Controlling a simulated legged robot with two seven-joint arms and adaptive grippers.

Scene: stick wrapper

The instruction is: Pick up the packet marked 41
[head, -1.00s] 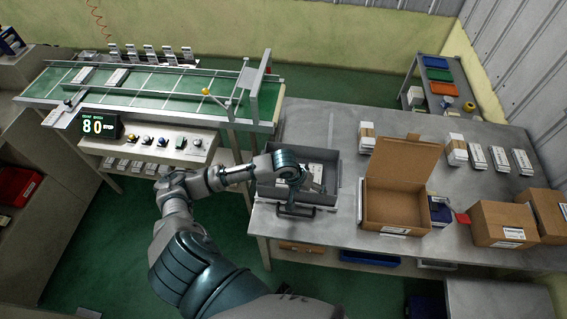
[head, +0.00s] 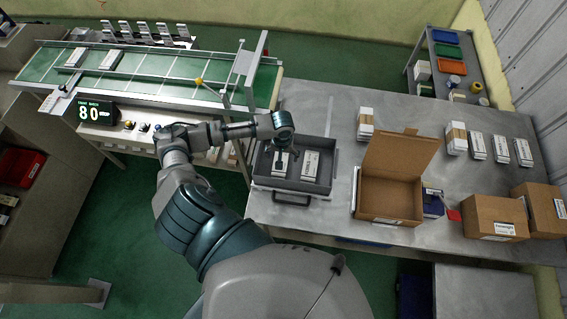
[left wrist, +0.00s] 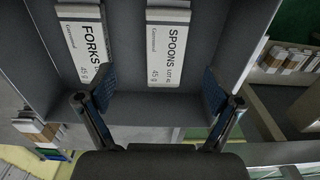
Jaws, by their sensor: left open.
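A grey tray (head: 262,178) with a dark handle stands on the metal table and holds two white packets. In the left wrist view, one packet (left wrist: 168,48) reads SPOONS with a LOT number starting with 4; its last digit is hard to read. The other packet (left wrist: 85,48) reads FORKS. Both lie flat inside the tray (left wrist: 125,62). My left gripper (head: 284,152) is over the tray, partly hiding the left packet in the head view. Its fingers (left wrist: 153,90) are wide apart and empty, with the SPOONS packet between and beyond them. My right gripper is not visible.
An open cardboard box (head: 390,197) stands right of the tray, with closed boxes (head: 496,220) farther right. Several white packets (head: 478,145) lie at the table's back. A conveyor (head: 150,75) with a counter display (head: 90,113) is at left.

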